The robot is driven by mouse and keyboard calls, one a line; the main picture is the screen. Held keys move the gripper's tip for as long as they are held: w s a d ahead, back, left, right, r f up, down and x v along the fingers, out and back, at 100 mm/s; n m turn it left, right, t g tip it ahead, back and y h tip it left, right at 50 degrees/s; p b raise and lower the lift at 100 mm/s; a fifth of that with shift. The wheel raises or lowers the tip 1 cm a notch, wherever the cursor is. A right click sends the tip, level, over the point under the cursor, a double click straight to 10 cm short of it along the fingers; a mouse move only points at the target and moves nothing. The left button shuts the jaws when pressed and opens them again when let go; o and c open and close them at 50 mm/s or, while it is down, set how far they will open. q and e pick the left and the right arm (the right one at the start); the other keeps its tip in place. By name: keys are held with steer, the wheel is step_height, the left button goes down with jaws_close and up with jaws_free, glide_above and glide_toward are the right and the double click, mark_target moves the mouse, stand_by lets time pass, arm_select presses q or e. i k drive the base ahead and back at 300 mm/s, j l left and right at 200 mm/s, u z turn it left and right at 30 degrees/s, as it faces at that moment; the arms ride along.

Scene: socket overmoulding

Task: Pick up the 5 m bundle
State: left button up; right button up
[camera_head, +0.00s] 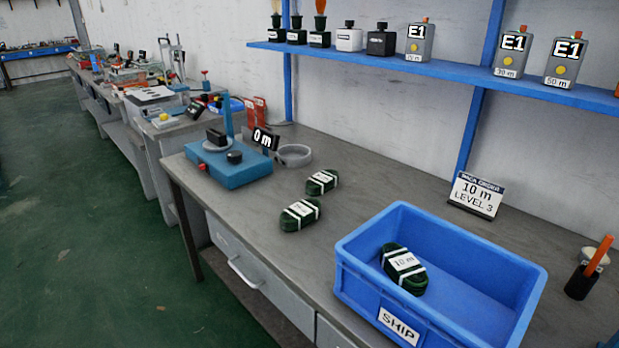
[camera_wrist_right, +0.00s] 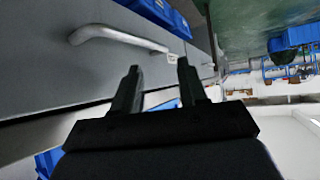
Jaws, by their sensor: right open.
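Two dark green bundles with white bands and labels lie on the grey workbench: a nearer one (camera_head: 300,215) and a farther one (camera_head: 322,182). Their label text is too small to read, so I cannot tell which is the 5 m bundle. A third green bundle (camera_head: 403,268), labelled "10 m", lies in the blue SHIP bin (camera_head: 505,264). My right gripper (camera_wrist_right: 159,67) is open and empty in the right wrist view, in front of the bench's drawer front and its handle (camera_wrist_right: 115,36). No bundle shows between its fingers. My left gripper is not in view.
An order sign (camera_head: 476,195) reads "10 m LEVEL 3". A blue shelf (camera_head: 450,68) runs above. The bench front between the bundles and bin is clear.

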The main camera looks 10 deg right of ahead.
mark_target(322, 183)
steer(key=i+j, duration=1.15)
steer(key=j, duration=0.25)
steer(key=i+j+z, duration=0.35)
steer(key=j+z, duration=0.2)
